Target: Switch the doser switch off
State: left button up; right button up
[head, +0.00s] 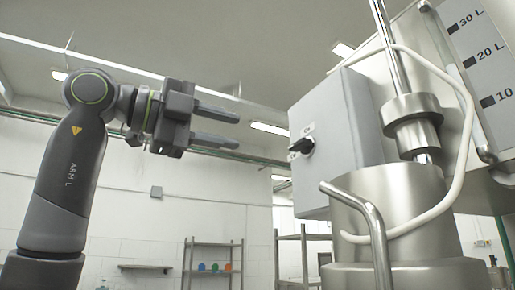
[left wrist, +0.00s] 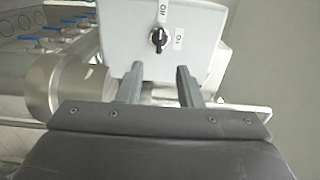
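The doser switch (head: 302,146) is a black rotary knob on the face of a grey control box (head: 345,125). In the left wrist view the knob (left wrist: 158,38) sits on the box's pale face, with one label above it and one to its right. My left gripper (head: 236,130) is open and empty. It is held to the left of the box, with its fingertips pointing at the switch and a clear gap between. In the left wrist view the two fingers (left wrist: 157,72) are apart below the knob, touching nothing. My right gripper is not in view.
Right of the box stand a steel cylinder (head: 400,205), a bent steel pipe (head: 372,220), a white hose (head: 465,150) and a tank with litre marks (head: 485,60). A wall shelf (head: 212,265) is far behind. The space between gripper and box is clear.

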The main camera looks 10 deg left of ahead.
pick_arm(q)
jog(key=v, duration=0.4)
jog(key=shift+a+b, duration=0.1)
jog(key=shift+b, duration=0.2)
